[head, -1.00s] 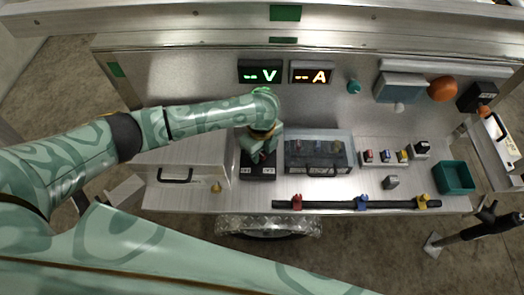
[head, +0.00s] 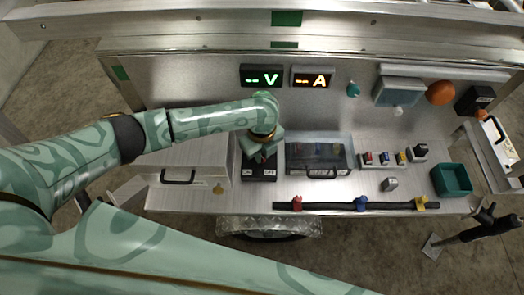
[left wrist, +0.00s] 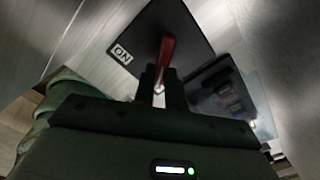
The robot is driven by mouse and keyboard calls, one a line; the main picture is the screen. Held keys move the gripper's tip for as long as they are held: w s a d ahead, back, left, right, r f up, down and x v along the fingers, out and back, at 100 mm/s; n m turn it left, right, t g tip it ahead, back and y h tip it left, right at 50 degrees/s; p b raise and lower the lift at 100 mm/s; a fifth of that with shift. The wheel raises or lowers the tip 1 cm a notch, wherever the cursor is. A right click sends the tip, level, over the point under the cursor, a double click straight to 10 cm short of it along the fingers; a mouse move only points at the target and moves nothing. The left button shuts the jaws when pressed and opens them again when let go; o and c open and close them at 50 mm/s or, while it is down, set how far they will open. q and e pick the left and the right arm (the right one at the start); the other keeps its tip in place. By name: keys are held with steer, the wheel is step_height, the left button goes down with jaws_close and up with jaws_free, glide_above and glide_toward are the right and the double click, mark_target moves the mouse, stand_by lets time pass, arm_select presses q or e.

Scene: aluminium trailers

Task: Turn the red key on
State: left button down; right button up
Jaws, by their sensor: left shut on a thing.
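The red key (left wrist: 166,50) stands on a dark switch box (left wrist: 146,28) in the left wrist view. A white ON label (left wrist: 122,55) shows on the box, left of the key. My left gripper (left wrist: 160,82) is shut on the red key, one dark finger on each side of it. In the head view my left gripper (head: 262,152) reaches down over the switch box (head: 258,173), which has two small white labels at its front. The gripper mostly hides the key there. My right gripper is not in view.
A clear-lidded case (head: 320,170) stands close right of the switch box. A metal box with a black handle (head: 178,178) stands to its left. A black bar (head: 330,206) with coloured clamps lies in front. Lit V (head: 262,75) and A (head: 313,76) displays are on the back panel.

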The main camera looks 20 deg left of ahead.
arm_select(q)
steer(key=m, duration=0.1)
steer(key=m+p, duration=0.1)
steer(key=m, duration=0.1)
steer(key=shift+s+a+r+m+p, duration=0.1)
steer(key=shift+s+a+m+p, duration=0.1)
steer(key=shift+m+p, duration=0.1)
steer(key=m, duration=0.3)
steer(key=m+p, duration=0.1)
steer(key=shift+s+a+m, duration=0.1)
steer(key=shift+a+m, duration=0.15)
steer(key=shift+m, duration=0.05)
steer(key=m, duration=0.3)
steer(key=shift+a+m, duration=0.25)
steer(key=shift+m, duration=0.05)
steer(key=shift+a+m+b, duration=0.15)
steer(key=shift+m, duration=0.95)
steer(key=shift+a+m+b, duration=0.15)
steer(key=shift+m, duration=0.95)
steer(key=c, duration=1.4)
jaws_free()
steer(key=shift+c, duration=0.2)
